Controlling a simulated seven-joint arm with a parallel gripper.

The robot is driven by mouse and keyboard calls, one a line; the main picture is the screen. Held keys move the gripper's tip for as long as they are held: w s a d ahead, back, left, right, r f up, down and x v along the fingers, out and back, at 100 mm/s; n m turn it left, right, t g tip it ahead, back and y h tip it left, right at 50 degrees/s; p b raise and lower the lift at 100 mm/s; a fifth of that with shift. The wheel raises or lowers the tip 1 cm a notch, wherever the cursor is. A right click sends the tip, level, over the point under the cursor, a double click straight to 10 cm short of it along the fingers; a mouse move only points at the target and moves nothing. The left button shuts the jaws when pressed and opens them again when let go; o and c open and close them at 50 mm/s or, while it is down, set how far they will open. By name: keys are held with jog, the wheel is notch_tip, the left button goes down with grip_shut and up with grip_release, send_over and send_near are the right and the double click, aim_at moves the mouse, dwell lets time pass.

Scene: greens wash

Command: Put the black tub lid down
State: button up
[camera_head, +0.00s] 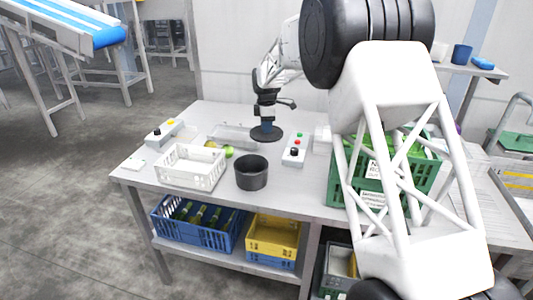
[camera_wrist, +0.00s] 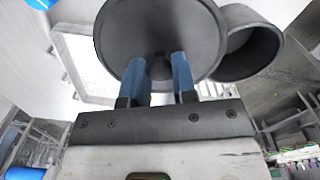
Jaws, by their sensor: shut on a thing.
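The black tub lid (camera_head: 267,134) is a round dark disc held above the table. My gripper (camera_head: 266,122) is shut on the lid's knob from above. In the wrist view the lid (camera_wrist: 125,35) fills the upper middle, and the blue fingertips of my gripper (camera_wrist: 164,75) close on its knob. The black tub (camera_head: 251,174) stands open on the table, in front of the lid and a little to its left. In the wrist view the tub (camera_wrist: 250,45) shows at the right of the lid, partly covered by it.
A white crate (camera_head: 190,168) stands left of the tub. A control box with buttons (camera_head: 295,150) is right of the lid, and another (camera_head: 164,132) is at the left. Green items (camera_head: 228,151) lie behind the crate. A green crate (camera_head: 345,190) stands at the right.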

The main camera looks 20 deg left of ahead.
aim_at(266, 134)
jog(key=shift+f, duration=2)
jog(key=shift+f, duration=0.1)
jog(key=shift+f, duration=2.4)
jog(key=shift+f, duration=0.45)
jog(key=o, duration=0.9)
notch_tip(266, 134, up, 13)
jog(key=shift+f, duration=0.1)
